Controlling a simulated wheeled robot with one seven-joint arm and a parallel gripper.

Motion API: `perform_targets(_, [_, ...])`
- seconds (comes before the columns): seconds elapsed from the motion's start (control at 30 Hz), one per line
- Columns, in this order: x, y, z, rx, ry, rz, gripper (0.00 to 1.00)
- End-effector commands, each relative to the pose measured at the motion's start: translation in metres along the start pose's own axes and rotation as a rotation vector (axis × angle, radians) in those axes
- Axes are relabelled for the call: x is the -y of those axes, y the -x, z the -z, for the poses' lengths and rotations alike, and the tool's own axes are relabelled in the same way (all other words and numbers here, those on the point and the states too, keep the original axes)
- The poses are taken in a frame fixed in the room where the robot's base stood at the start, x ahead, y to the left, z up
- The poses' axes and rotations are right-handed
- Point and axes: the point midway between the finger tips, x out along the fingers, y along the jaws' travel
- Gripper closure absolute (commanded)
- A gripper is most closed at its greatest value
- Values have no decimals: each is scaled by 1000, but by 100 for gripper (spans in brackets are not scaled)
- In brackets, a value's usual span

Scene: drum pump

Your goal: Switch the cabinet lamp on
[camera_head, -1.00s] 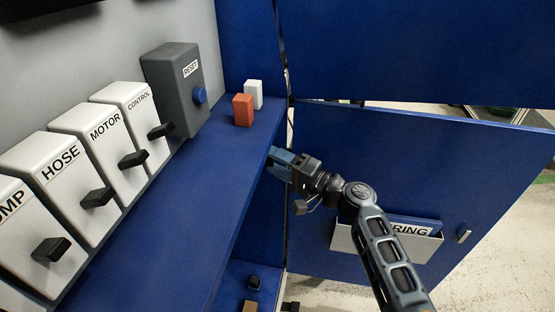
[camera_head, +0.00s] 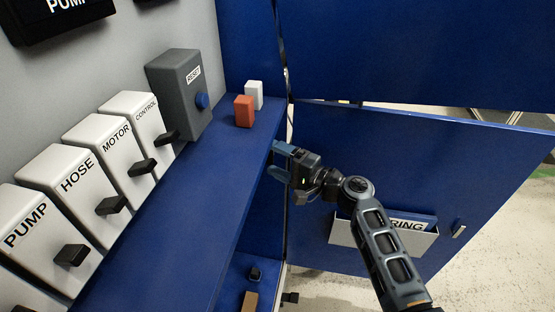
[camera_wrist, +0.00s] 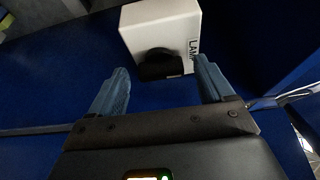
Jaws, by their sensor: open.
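A white box lettered "LAM", its label partly cut by the angle, stands ahead of my gripper in the wrist view; this is the lamp switch box (camera_wrist: 185,22). A black knob (camera_wrist: 160,65) sticks out of its near face. My gripper (camera_wrist: 160,85) is open, its two blue fingers apart on either side of the knob's line, and nothing is held. The knob appears just beyond the fingertips; the exact gap is hard to tell. In the head view my gripper (camera_head: 277,160) is at the right edge of the blue shelf, and the lamp box is hidden there.
White boxes labelled PUMP (camera_head: 35,235), HOSE (camera_head: 78,178), MOTOR (camera_head: 118,145) and CONTROL (camera_head: 140,110) line the shelf (camera_head: 180,215). A grey RESET box (camera_head: 180,95), an orange block (camera_head: 244,112) and a white block (camera_head: 254,94) stand farther back. A blue door (camera_head: 400,160) is on the right.

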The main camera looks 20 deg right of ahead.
Motion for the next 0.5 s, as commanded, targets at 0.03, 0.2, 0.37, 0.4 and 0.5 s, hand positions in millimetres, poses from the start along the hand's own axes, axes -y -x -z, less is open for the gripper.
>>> perform_targets(0.03, [0,0,0,0,0,0,19])
perform_targets(0.2, [0,6,0,-2,0,1,19])
perform_targets(0.37, [-1,30,0,-3,0,0,19])
perform_targets(0.4, [-1,37,0,-2,0,1,19])
perform_targets(0.5, [-1,53,0,-2,0,0,19])
